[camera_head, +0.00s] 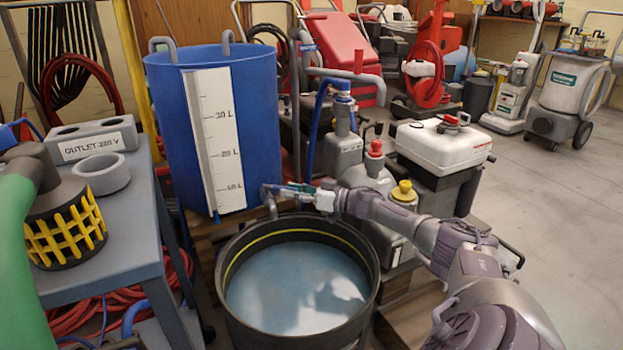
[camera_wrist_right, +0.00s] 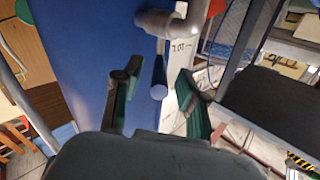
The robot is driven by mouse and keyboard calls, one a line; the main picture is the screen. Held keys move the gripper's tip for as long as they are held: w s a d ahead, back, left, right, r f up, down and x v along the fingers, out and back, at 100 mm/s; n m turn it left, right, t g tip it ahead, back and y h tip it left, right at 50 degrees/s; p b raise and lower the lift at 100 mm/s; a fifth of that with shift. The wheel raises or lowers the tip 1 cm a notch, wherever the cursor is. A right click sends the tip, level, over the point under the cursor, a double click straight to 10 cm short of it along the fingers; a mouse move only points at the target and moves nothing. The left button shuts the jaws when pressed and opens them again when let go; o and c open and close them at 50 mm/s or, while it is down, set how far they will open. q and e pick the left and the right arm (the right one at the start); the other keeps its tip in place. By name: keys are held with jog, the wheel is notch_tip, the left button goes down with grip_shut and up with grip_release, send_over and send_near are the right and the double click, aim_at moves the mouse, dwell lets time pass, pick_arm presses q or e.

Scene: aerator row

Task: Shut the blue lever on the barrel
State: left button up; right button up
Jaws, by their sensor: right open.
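The blue barrel (camera_head: 255,95) stands upright behind the black tub and has a white litre scale on its front. It also fills much of the right wrist view (camera_wrist_right: 85,50). In that view the blue lever (camera_wrist_right: 159,78) hangs below a grey pipe fitting (camera_wrist_right: 165,22), beside the scale. My right gripper (camera_wrist_right: 157,72) is open, with one finger on each side of the lever and visible gaps between. In the head view my right gripper (camera_head: 279,189) is at the barrel's lower right, above the tub's rear rim. The lever is hard to make out there. My left gripper is not in view.
The black tub (camera_head: 232,312) with bluish water stands below my right gripper. A grey table (camera_head: 135,235) with a yellow-caged strainer (camera_head: 65,235) is on the left. Canisters (camera_head: 375,180) crowd the right side of my gripper. Open floor (camera_head: 565,210) lies far right.

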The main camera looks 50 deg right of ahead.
jog(key=v, duration=1)
jog(key=shift+s, duration=0.4)
jog(key=shift+d, duration=0.15)
